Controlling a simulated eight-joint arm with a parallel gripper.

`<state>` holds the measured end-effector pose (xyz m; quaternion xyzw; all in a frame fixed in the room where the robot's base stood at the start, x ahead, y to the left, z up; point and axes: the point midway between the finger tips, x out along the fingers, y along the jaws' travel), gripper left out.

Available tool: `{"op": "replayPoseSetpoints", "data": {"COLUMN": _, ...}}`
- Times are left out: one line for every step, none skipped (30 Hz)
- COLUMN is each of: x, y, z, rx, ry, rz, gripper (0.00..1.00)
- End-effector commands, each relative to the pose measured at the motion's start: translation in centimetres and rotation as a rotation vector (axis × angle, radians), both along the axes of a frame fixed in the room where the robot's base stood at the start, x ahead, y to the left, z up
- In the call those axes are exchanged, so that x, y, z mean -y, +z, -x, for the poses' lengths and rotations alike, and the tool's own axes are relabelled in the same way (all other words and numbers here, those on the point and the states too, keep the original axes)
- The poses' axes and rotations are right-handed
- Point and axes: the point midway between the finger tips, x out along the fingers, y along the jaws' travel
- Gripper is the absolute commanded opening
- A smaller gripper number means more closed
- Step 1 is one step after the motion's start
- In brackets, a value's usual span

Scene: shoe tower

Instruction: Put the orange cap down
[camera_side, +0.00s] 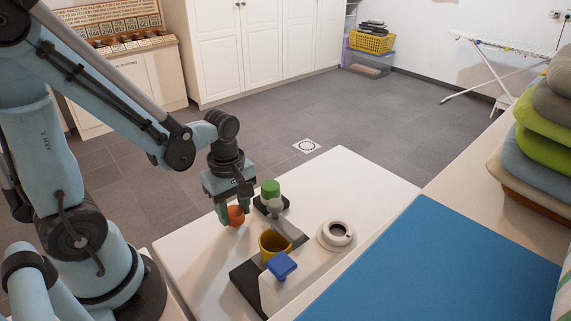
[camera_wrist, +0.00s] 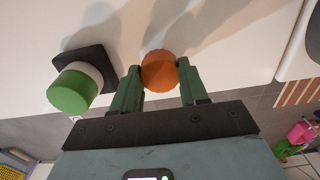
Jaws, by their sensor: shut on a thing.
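The orange cap (camera_side: 236,216) is between the fingers of my gripper (camera_side: 236,200), low over the left part of the white table. In the wrist view the orange cap (camera_wrist: 159,70) shows as a round disc with a green finger of my gripper (camera_wrist: 158,84) against each side. My gripper is shut on it. I cannot tell whether the cap touches the table.
A green-capped white container (camera_side: 270,190) on a dark base stands just right of my gripper. A yellow cup (camera_side: 273,244), a blue-topped object (camera_side: 281,266) and a white ring-shaped piece (camera_side: 337,235) stand nearer the front. A blue mat (camera_side: 440,270) lies at right.

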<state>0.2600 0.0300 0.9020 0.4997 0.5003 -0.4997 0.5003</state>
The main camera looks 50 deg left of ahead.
Motion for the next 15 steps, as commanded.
{"op": "replayPoseSetpoints", "data": {"x": 0.00, "y": 0.00, "z": 0.00, "rx": 0.000, "ry": 0.000, "rz": 0.000, "gripper": 0.05}}
{"op": "replayPoseSetpoints", "data": {"x": 0.00, "y": -0.02, "z": 0.00, "rx": 0.000, "ry": 0.000, "rz": 0.000, "gripper": 0.05}}
{"op": "replayPoseSetpoints", "data": {"x": 0.00, "y": -0.09, "z": -0.01, "rx": 0.000, "ry": 0.000, "rz": 0.000, "gripper": 0.05}}
{"op": "replayPoseSetpoints", "data": {"x": 0.00, "y": -0.18, "z": -0.02, "rx": 0.000, "ry": 0.000, "rz": 0.000, "gripper": 0.05}}
{"op": "replayPoseSetpoints", "data": {"x": 0.00, "y": -0.27, "z": -0.03, "rx": 0.000, "ry": 0.000, "rz": 0.000, "gripper": 0.05}}
{"op": "replayPoseSetpoints", "data": {"x": 0.00, "y": -0.29, "z": -0.03, "rx": 0.000, "ry": 0.000, "rz": 0.000, "gripper": 0.47}}
{"op": "replayPoseSetpoints", "data": {"x": 0.00, "y": -0.27, "z": -0.03, "rx": 0.000, "ry": 0.000, "rz": 0.000, "gripper": 0.51}}
{"op": "replayPoseSetpoints", "data": {"x": 0.00, "y": -0.27, "z": -0.02, "rx": 0.000, "ry": 0.000, "rz": 0.000, "gripper": 0.56}}
{"op": "replayPoseSetpoints", "data": {"x": 0.00, "y": -0.27, "z": -0.02, "rx": 0.000, "ry": 0.000, "rz": 0.000, "gripper": 0.62}}
{"op": "replayPoseSetpoints", "data": {"x": 0.00, "y": -0.27, "z": -0.02, "rx": 0.000, "ry": 0.000, "rz": 0.000, "gripper": 0.67}}
{"op": "replayPoseSetpoints", "data": {"x": 0.00, "y": -0.26, "z": -0.02, "rx": 0.000, "ry": 0.000, "rz": 0.000, "gripper": 0.69}}
{"op": "replayPoseSetpoints", "data": {"x": 0.00, "y": -0.26, "z": -0.02, "rx": 0.000, "ry": 0.000, "rz": 0.000, "gripper": 0.69}}
{"op": "replayPoseSetpoints", "data": {"x": 0.00, "y": -0.26, "z": -0.02, "rx": 0.000, "ry": 0.000, "rz": 0.000, "gripper": 0.69}}
{"op": "replayPoseSetpoints", "data": {"x": 0.00, "y": -0.26, "z": -0.02, "rx": 0.000, "ry": 0.000, "rz": 0.000, "gripper": 0.69}}
{"op": "replayPoseSetpoints", "data": {"x": 0.00, "y": -0.26, "z": -0.02, "rx": 0.000, "ry": 0.000, "rz": 0.000, "gripper": 0.69}}
